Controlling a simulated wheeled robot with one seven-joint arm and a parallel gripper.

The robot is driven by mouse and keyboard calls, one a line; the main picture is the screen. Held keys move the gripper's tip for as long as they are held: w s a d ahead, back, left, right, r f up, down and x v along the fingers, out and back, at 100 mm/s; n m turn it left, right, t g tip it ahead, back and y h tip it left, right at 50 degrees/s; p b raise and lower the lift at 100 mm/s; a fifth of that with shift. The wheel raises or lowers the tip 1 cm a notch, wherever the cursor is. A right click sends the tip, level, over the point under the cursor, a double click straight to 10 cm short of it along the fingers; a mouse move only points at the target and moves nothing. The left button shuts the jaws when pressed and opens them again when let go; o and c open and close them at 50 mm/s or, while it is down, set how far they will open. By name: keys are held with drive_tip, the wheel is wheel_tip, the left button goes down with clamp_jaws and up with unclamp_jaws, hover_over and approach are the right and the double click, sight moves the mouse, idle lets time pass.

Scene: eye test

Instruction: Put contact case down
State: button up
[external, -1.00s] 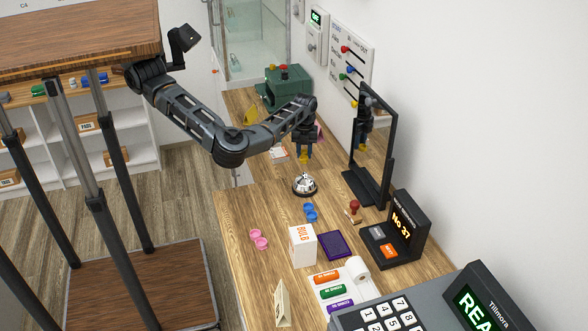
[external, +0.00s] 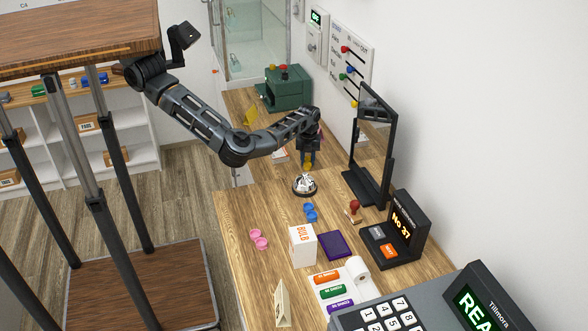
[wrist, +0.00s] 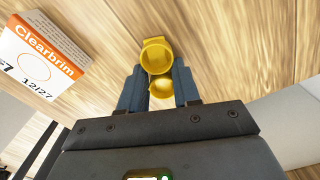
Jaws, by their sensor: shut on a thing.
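My gripper (external: 309,157) is shut on a yellow contact case (wrist: 157,57) with two round cups. In the wrist view one cup sticks out beyond the fingertips and the other sits between the blue fingers. In the external view the yellow case (external: 308,162) shows at the fingertips over the wooden counter (external: 238,215), just behind the bell. I cannot tell whether it touches the counter. A blue case (external: 311,212) and a pink case (external: 259,239) lie farther forward on the counter.
A silver bell (external: 305,184) stands close in front of my gripper. A dark-framed mirror (external: 374,150) stands to the right. A Clearbrim box (wrist: 40,55) lies left in the wrist view. A white box (external: 302,247) and purple tray (external: 336,246) stand forward. Bare wood surrounds the yellow case.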

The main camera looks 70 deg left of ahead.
drive_tip(key=shift+f, duration=0.1)
drive_tip(key=o, duration=0.5)
drive_tip(key=shift+f, duration=0.1)
drive_tip(key=o, duration=0.5)
